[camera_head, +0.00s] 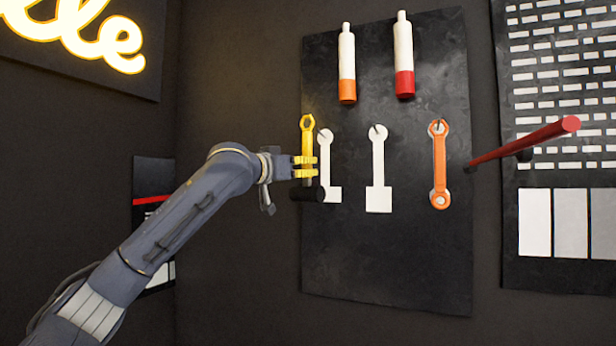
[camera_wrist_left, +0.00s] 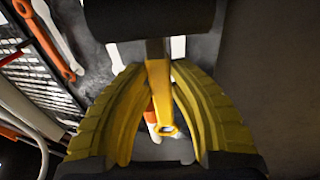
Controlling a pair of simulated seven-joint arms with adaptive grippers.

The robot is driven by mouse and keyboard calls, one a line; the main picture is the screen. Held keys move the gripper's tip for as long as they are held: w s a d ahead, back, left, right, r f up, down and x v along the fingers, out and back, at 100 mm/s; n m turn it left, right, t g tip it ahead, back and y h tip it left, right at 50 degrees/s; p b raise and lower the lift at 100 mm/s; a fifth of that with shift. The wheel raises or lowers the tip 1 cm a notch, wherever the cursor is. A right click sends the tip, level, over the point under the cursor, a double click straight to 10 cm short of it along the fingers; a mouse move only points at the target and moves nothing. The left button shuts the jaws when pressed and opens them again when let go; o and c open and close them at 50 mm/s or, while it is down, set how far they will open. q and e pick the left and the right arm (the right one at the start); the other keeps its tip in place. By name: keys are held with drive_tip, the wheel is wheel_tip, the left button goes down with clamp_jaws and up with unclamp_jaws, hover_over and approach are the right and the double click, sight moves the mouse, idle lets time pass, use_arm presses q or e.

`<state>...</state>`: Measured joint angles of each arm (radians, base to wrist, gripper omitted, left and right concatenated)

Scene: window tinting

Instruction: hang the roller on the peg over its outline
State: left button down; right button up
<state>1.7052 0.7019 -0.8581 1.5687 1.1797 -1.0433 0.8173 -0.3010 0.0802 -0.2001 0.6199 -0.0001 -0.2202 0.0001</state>
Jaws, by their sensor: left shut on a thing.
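The roller has a yellow handle (camera_head: 308,126) with a ring at its upper end and a black cylinder (camera_head: 306,194) at its lower end. My left gripper (camera_head: 304,167) is shut on the handle and holds the roller upright, ring up. The roller is at the board's left edge, just left of a white outline (camera_head: 326,165) and partly overlapping its lower part. A second white outline (camera_head: 378,170) is bare to the right. Each outline has a small dark peg at its top. In the left wrist view the handle (camera_wrist_left: 158,85) lies between the yellow fingers, with the black cylinder (camera_wrist_left: 150,18) above.
An orange tool (camera_head: 439,165) hangs on the dark board (camera_head: 390,265). Two white bottles, one orange-based (camera_head: 347,65) and one red-based (camera_head: 404,55), are above the outlines. A red rod (camera_head: 525,140) juts out at right. The lower board is clear.

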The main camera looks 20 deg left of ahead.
use_arm(q)
drive_tip(key=shift+w+d+f, duration=0.2)
drive_tip(key=shift+w+f, duration=0.05)
drive_tip(key=shift+w, duration=1.4)
drive_tip(key=shift+w+d+f, duration=0.15)
drive_tip(key=shift+w+f, duration=0.05)
drive_tip(key=shift+w, duration=1.45)
drive_tip(key=shift+w+d+f, duration=0.2)
drive_tip(key=shift+w+f, duration=0.05)
drive_tip(key=shift+w, duration=1.4)
drive_tip(key=shift+w, duration=0.1)
drive_tip(key=c, duration=1.2)
unclamp_jaws()
drive_tip(key=shift+f, duration=0.1)
drive_tip(key=shift+a, duration=0.1)
